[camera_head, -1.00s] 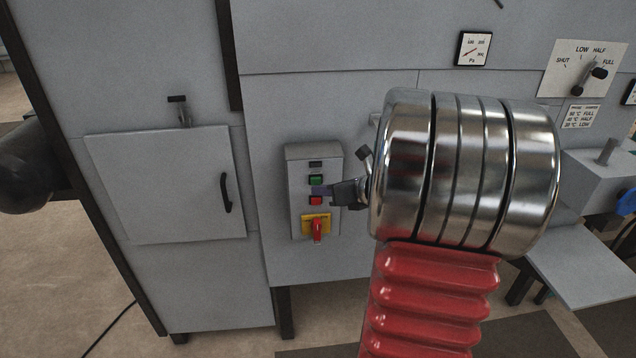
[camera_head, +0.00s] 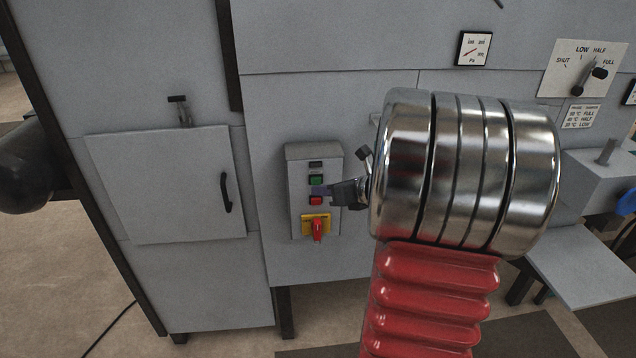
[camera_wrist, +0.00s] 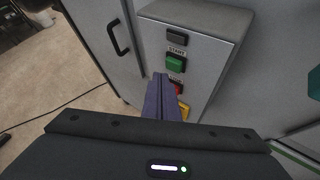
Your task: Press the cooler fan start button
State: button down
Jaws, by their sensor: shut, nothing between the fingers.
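The grey control box (camera_head: 300,195) is fixed to the front of the machine. It carries a dark element (camera_head: 316,164) at the top, a green button (camera_head: 316,179), a red button (camera_head: 316,200) and a red switch on a yellow plate (camera_head: 317,226). In the wrist view the green button (camera_wrist: 175,63) sits under a START label. My gripper (camera_head: 322,190) is shut and empty. Its purple fingers (camera_wrist: 161,90) point at the box, with tips just below the green button and partly over the red button (camera_wrist: 178,90). I cannot tell whether the tips touch the box.
A cabinet door with a black handle (camera_head: 226,193) is left of the box. A gauge (camera_head: 473,48) and a LOW/HALF/FULL selector (camera_head: 590,75) are at the upper right. A grey shelf (camera_head: 590,262) juts out at the right.

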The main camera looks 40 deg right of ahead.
jog(key=shift+w, duration=0.1)
jog(key=shift+w+d, duration=0.25)
jog(key=shift+w, duration=0.05)
jog(key=shift+w+d, duration=0.25)
jog(key=shift+w, duration=0.1)
dwell(1.2)
jog(key=shift+s+a, duration=0.55)
jog(key=shift+s, duration=0.15)
dwell(0.4)
jog(key=s+a, duration=0.2)
jog(key=s, duration=0.2)
jog(key=shift+s+a, duration=0.1)
jog(key=shift+a, duration=0.3)
dwell(0.9)
